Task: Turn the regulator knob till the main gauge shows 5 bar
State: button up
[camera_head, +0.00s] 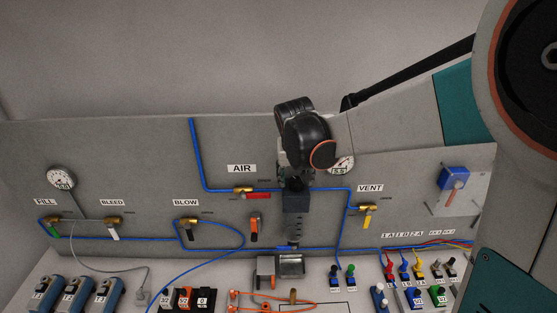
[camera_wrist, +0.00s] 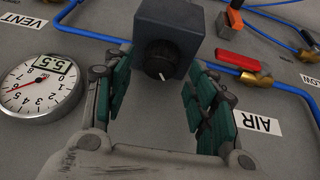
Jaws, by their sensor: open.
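The regulator is a grey-blue block (camera_wrist: 172,28) with a black round knob (camera_wrist: 162,60) that carries a white mark. My gripper (camera_wrist: 155,88) is open, with one finger on each side of the space in front of the knob. I cannot tell whether the fingers touch it. The main gauge (camera_wrist: 42,86), a white dial with a red needle, has a display that reads 5.5. In the head view this gauge (camera_head: 344,166) is partly hidden behind my wrist. The regulator body (camera_head: 296,222) hangs below my gripper (camera_head: 296,180), which hides the knob.
A red-handled AIR valve (camera_head: 257,195) sits left of the regulator, and a yellow-handled VENT valve (camera_head: 367,217) sits right. Blue tubing (camera_head: 195,155) runs along the panel. Another gauge (camera_head: 61,179) is at far left. Several blue cylinders and plugs stand on the bench below.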

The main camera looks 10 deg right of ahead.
jog(key=shift+x, duration=0.75)
jog(key=shift+c, duration=0.2)
jog(key=c, duration=1)
jog(key=shift+d+f+n+y+b, duration=0.1)
jog(key=shift+n+y+b, duration=0.2)
jog(key=shift+n+b, duration=0.3)
jog(key=shift+n+y, duration=0.3)
jog(key=shift+n, duration=0.5)
